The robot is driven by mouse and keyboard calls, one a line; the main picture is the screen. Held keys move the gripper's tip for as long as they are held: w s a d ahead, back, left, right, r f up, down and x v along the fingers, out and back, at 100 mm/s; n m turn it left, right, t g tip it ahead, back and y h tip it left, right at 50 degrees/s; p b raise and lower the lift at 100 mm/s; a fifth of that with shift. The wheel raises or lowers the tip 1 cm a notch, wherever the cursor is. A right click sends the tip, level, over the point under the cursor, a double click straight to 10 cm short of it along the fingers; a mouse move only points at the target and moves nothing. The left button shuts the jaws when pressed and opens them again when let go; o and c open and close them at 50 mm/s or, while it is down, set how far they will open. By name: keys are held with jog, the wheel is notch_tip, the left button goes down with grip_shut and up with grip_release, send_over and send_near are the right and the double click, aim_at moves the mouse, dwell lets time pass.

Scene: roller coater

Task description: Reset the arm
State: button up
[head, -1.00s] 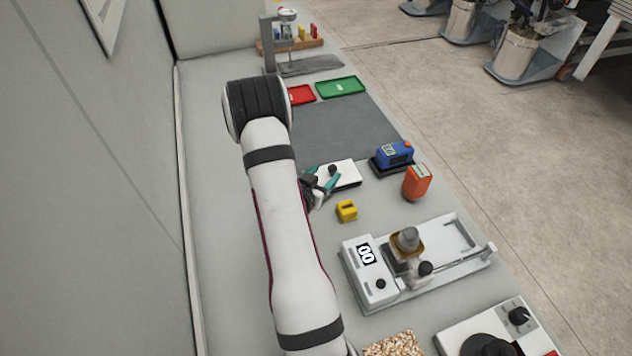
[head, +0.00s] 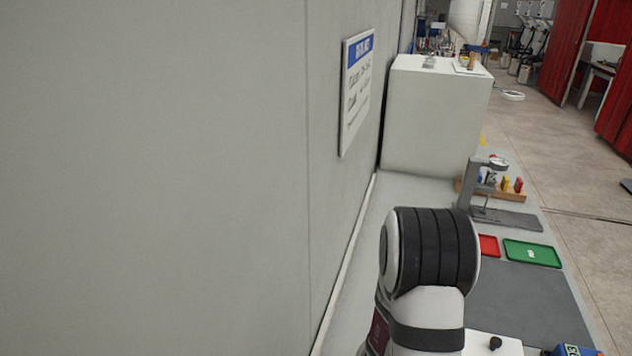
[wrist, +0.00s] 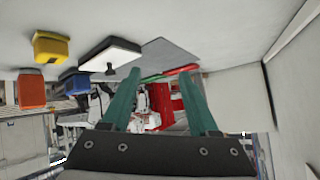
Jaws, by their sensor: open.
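My gripper (wrist: 165,82) shows in the wrist view, its two teal fingers apart with nothing between them. It is in the air, clear of the bench objects. In the head view my arm stands at the lower middle, and the gripper is hidden or out of frame.
The wrist view looks upside down, with a yellow block (wrist: 50,47), an orange device (wrist: 31,90), a blue device (wrist: 74,82) and a white plate (wrist: 112,54) on the bench. Red (head: 488,246) and green (head: 532,253) trays lie behind a grey mat (head: 525,305). A wall (head: 180,170) stands left.

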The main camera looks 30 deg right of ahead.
jog(key=w+a+r+n+t+y, duration=0.2)
jog(key=w+a+r+y, duration=0.15)
jog(key=w+a, duration=0.3)
jog(key=a+r+n+y, duration=0.4)
jog(key=a+y, duration=0.1)
jog(key=a, duration=0.8)
jog(key=s+a+r+n+g+y, duration=0.1)
jog(key=s+a+r+n+g, duration=0.1)
jog(key=s+a, duration=0.5)
jog(key=s+a+r+n+g+y, duration=0.2)
jog(key=s+a, duration=0.5)
jog(key=s, duration=0.5)
jog(key=shift+r+n+g, duration=0.6)
jog(key=shift+r+n, duration=0.25)
jog(key=shift+n, duration=0.25)
